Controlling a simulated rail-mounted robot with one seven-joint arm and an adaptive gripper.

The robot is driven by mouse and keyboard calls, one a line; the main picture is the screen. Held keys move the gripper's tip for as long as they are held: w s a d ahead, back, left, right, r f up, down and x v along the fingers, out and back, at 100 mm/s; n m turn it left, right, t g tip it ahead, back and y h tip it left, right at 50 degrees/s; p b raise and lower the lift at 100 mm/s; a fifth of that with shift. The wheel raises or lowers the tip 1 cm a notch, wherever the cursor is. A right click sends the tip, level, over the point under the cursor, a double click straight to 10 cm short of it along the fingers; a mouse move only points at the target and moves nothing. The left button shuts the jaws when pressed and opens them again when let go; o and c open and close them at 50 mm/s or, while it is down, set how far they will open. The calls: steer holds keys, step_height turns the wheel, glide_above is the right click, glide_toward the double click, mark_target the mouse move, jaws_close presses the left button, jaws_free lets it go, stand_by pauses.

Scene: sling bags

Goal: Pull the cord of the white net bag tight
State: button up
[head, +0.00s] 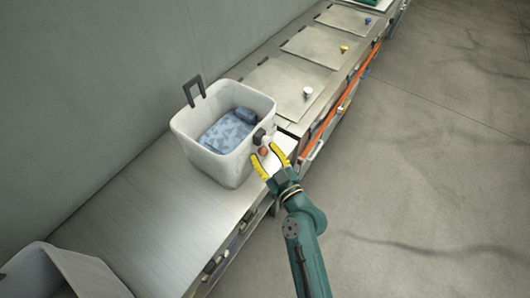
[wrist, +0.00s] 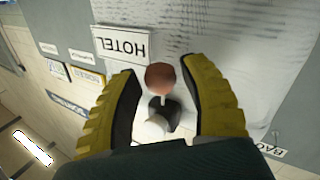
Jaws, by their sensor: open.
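A white open-topped bag or bin (head: 183,130) stands on the metal counter, with folded blue cloth (head: 228,130) inside. I cannot tell whether its wall is net in the head view. In the wrist view a pale, finely ribbed or netted surface (wrist: 215,40) lies behind the fingers. A reddish-brown ball (head: 263,152) is by the bag's near right side; it also shows in the wrist view (wrist: 160,78). A black piece (wrist: 172,112) and a white rounded piece (wrist: 154,128) sit by the ball. My gripper (head: 264,150) is open, its yellow fingers on either side of the ball with gaps.
A HOTEL sign (wrist: 122,43) appears upside down. Flat panels with a white knob (head: 307,92), a yellow knob (head: 343,49) and a blue knob (head: 367,20) continue along the counter. Another pale container (head: 75,270) is at lower left. The floor (head: 430,170) at right is clear.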

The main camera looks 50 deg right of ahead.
mark_target(260, 158)
jaws_close()
step_height(260, 158, down, 7)
steer(key=b, duration=0.9)
jaws_free()
steer(key=shift+r, duration=0.1)
